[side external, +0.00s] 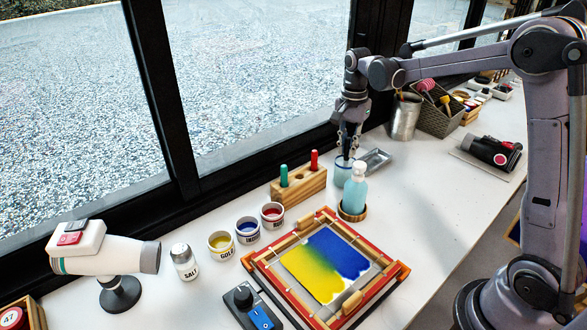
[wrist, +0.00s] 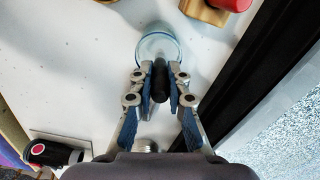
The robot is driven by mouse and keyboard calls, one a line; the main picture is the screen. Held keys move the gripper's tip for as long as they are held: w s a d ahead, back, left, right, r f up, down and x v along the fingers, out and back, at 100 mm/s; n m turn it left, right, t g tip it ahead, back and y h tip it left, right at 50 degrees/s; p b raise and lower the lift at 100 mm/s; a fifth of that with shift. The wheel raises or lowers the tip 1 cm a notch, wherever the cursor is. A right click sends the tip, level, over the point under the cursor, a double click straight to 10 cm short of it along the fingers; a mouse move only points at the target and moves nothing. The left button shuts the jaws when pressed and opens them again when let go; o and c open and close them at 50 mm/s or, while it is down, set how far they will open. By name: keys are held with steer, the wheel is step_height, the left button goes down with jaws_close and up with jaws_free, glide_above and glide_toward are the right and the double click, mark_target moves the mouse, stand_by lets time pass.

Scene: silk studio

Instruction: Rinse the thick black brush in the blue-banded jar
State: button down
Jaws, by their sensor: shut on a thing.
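My gripper (side external: 348,150) is shut on the thick black brush (wrist: 159,82) and points down, directly above the blue-banded jar (side external: 342,172). In the wrist view my gripper (wrist: 159,75) has its two fingers on either side of the dark brush handle. The glass jar (wrist: 158,42) shows there as a clear round rim with a blue edge, just beyond the fingertips. The brush's lower end is hidden, so I cannot tell how far it is inside the jar.
A metal pot (side external: 405,117) stands behind. The framed silk (side external: 325,265) lies nearer.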

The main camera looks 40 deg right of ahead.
steer(key=shift+s+a+r, duration=0.1)
steer(key=shift+a+r, duration=0.1)
steer(key=shift+r, duration=1.55)
steer(key=shift+s+a+r, duration=0.1)
steer(key=shift+a+r, duration=0.05)
steer(key=shift+r, duration=1.55)
